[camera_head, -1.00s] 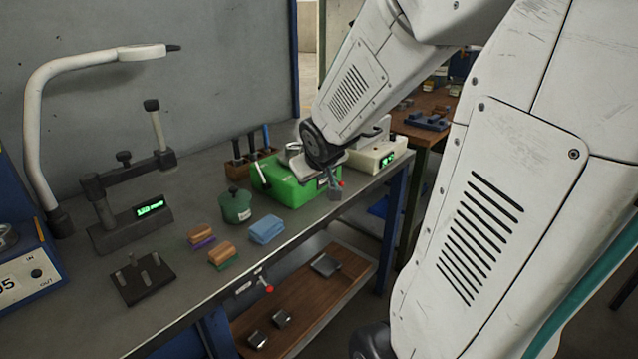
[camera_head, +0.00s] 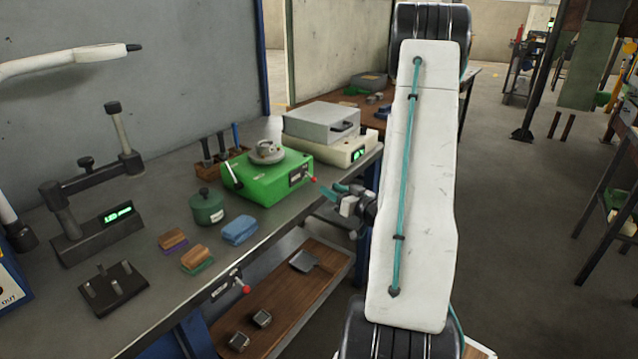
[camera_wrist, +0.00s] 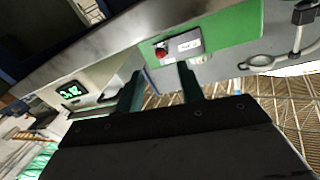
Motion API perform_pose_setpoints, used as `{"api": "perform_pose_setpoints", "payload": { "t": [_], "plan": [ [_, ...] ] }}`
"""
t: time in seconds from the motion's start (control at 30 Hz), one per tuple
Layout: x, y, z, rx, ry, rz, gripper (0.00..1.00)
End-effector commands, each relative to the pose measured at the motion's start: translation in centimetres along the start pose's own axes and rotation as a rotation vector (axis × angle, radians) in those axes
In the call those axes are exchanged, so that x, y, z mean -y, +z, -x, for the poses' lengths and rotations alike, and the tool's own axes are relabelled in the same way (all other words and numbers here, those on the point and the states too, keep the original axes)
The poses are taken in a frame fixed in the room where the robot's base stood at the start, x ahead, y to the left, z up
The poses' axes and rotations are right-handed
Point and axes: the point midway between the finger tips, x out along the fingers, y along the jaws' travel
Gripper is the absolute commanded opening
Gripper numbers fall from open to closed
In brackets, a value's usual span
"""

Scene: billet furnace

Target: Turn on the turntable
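The turntable (camera_head: 282,178) is a green box with a round metal platform (camera_head: 266,152) on top, standing near the bench's front edge. Its front face has a label and a small red knob (camera_head: 313,179). In the wrist view the green front (camera_wrist: 230,35) is seen from close by, with the red knob (camera_wrist: 160,52) beside a white label. My gripper (camera_head: 334,191) is in front of the bench edge, to the right of the turntable. In the wrist view its two teal fingers (camera_wrist: 160,75) are apart with nothing between them, and the knob appears beyond the gap.
A cream device (camera_head: 305,149) with a green display and a grey box (camera_head: 321,122) on top stands behind the turntable. A green pot (camera_head: 207,207), sponges and a tool rack are nearby. A red-tipped lever (camera_head: 245,288) sticks out from the bench front.

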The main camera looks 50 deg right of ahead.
Motion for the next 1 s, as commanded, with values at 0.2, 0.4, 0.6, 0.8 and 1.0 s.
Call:
{"api": "perform_pose_setpoints", "payload": {
  "t": [0.2,0.4,0.6,0.8,1.0],
  "plan": [
    [0.2,0.0,-3.8,0.002,-0.003,0.002,0.38],
    [0.1,-0.1,-5.9,0.002,0.0,0.002,0.38],
    [0.1,0.0,-6.4,0.003,0.001,0.001,0.38],
    [0.1,0.0,-6.4,0.003,0.001,0.001,0.22],
    [0.1,0.0,-6.3,0.003,0.001,0.002,0.0]
  ]
}}
